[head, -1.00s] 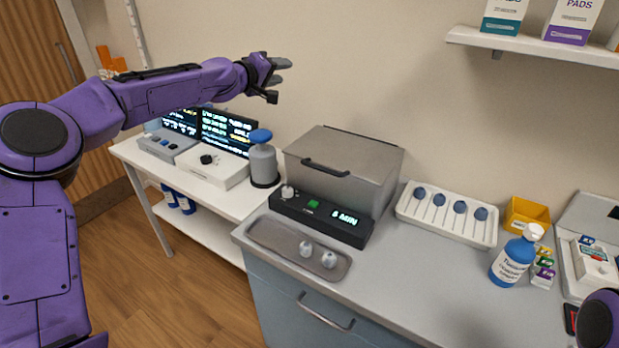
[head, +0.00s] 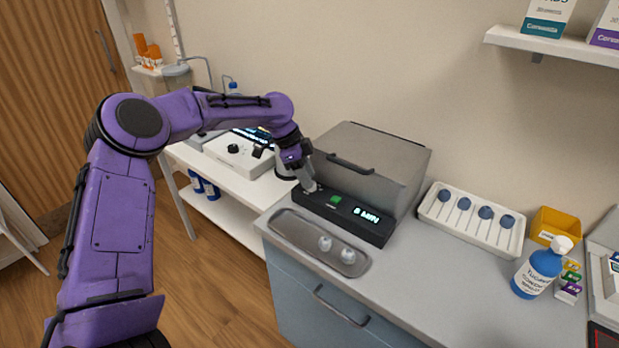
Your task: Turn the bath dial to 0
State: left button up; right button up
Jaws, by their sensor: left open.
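The bath is a grey metal box (head: 375,160) with a closed lid and a black handle, on the grey counter. Its black front panel (head: 372,228) has a green button (head: 335,200) and a lit display (head: 366,216) reading a single digit and "MIN"; the digit is hard to read. My left gripper (head: 310,187) points down at the left end of the panel, where the dial sits. Its fingers cover the dial, so its setting is hidden and I cannot tell if they touch it. My right gripper is out of view.
A long grey tray (head: 290,232) with two small pale round items lies before the panel. A white rack (head: 430,208) with several blue-topped sticks, a yellow bin (head: 556,224) and a blue bottle (head: 534,274) stand to the right. The counter's front middle is clear.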

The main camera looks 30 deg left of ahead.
pick_arm(q)
jog(key=shift+x, duration=0.8)
jog(key=c, duration=0.7)
jog(key=shift+d+r+n+t+p, duration=0.1)
jog(key=shift+n+t+p, duration=0.1)
jog(key=shift+n+p, duration=0.5)
jog(key=shift+r+n+t+p, duration=0.2)
jog(key=shift+n+p, duration=0.4)
jog(key=shift+p, duration=0.2)
jog(key=shift+c, duration=0.2)
jog(key=n+y+p, duration=0.1)
jog(key=n+p, duration=0.1)
jog(key=shift+s+d+f+n+t, duration=0.1)
jog(key=shift+n+t, duration=0.3)
jog(key=shift+f+n+y+p, duration=0.15)
jog(key=shift+n+y+p, duration=0.25)
jog(key=shift+n+p, duration=0.45)
jog(key=shift+t, duration=0.3)
